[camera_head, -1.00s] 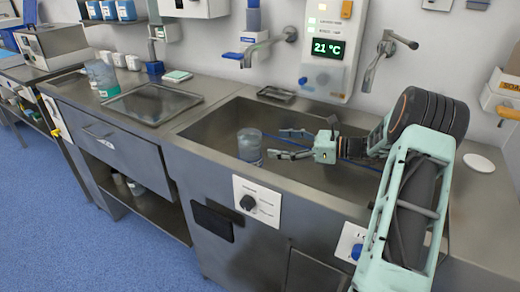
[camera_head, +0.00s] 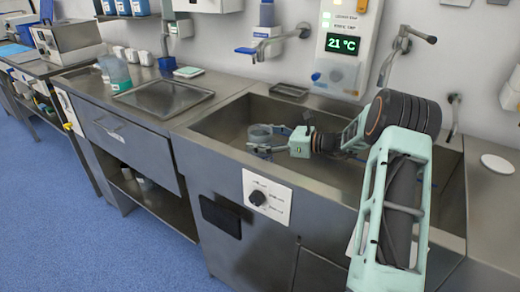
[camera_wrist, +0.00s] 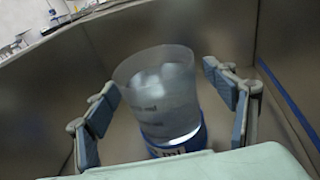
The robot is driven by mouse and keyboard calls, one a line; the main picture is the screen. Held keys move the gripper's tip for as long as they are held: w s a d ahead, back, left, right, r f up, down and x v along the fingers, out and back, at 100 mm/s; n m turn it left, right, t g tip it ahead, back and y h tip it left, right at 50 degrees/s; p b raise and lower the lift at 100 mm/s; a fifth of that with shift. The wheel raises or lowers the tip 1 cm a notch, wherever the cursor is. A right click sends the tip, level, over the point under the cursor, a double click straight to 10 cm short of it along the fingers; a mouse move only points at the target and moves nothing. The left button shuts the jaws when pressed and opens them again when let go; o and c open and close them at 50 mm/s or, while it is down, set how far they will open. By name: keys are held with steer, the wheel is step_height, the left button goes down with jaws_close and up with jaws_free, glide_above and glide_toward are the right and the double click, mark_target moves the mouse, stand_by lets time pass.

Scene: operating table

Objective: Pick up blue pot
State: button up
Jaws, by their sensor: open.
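A translucent, greyish graduated pot (camera_head: 260,131) stands in the sink. In the wrist view the pot (camera_wrist: 160,100) shows dark volume marks and a blue part at its bottom, and looks tilted in the picture. My gripper (camera_head: 273,140) is open at the pot. In the wrist view one finger of my gripper (camera_wrist: 158,84) is on each side of the pot, with a visible gap at the right; I cannot tell whether the left finger touches it. A small blue container (camera_head: 165,62) also stands on the counter by the wall.
The metal sink (camera_head: 215,128) has walls around the pot and gripper. A greenish bottle (camera_head: 117,72) and white cups stand on the counter at left. A blue strip (camera_wrist: 285,95) runs beside the gripper.

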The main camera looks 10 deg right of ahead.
steer(key=c, duration=1.3)
steer(key=shift+r, duration=0.15)
steer(key=shift+c, duration=0.5)
